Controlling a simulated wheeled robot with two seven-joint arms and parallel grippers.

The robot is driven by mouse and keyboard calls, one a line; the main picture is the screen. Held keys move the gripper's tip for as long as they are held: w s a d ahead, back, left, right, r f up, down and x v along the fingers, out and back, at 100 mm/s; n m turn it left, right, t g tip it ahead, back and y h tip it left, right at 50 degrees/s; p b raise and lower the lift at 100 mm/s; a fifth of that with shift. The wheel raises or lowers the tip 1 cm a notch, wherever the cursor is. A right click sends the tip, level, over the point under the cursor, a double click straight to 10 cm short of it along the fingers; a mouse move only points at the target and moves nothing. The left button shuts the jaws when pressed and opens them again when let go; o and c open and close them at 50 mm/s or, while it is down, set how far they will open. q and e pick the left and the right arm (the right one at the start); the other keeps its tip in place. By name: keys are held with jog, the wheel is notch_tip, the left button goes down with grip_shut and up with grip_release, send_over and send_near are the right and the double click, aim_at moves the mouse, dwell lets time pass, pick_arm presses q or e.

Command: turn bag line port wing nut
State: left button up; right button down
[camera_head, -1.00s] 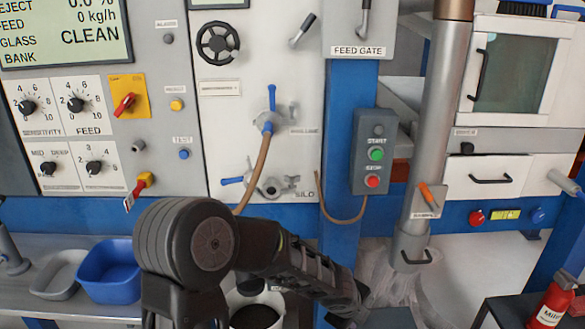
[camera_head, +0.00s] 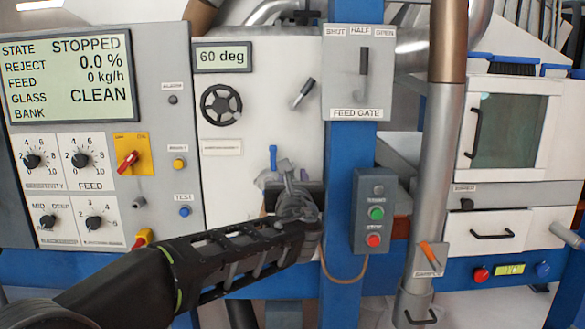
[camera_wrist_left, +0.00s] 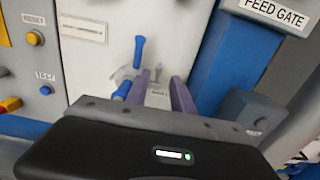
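The bag line port shows a blue lever (camera_head: 273,157) standing upright on the white panel; it also shows in the left wrist view (camera_wrist_left: 138,52). Metal port parts (camera_wrist_left: 124,74) and a blue piece lie below the lever, just left of my fingers. I cannot make out the wing nut clearly. My left gripper (camera_head: 284,168) is in front of the port and hides most of it in the head view. In the left wrist view its two fingers (camera_wrist_left: 159,78) are apart, with nothing visible held between them. My right gripper is not in view.
A blue post (camera_head: 342,170) carries the start/stop box (camera_head: 374,212) close to the right of my left gripper. The feed gate plate (camera_head: 358,75) is above it. A handwheel (camera_head: 221,105) and a small lever (camera_head: 303,93) are higher on the panel. The display (camera_head: 70,75) reads STOPPED.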

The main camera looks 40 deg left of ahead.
aim_at(293, 165)
pick_arm(q)
jog(key=p+x, duration=0.1)
jog(key=x, duration=0.6)
jog(key=shift+w+a+p, duration=0.2)
jog(key=shift+w+p, duration=0.05)
jog(key=shift+p, duration=0.1)
jog(key=shift+c, duration=0.2)
grip_shut()
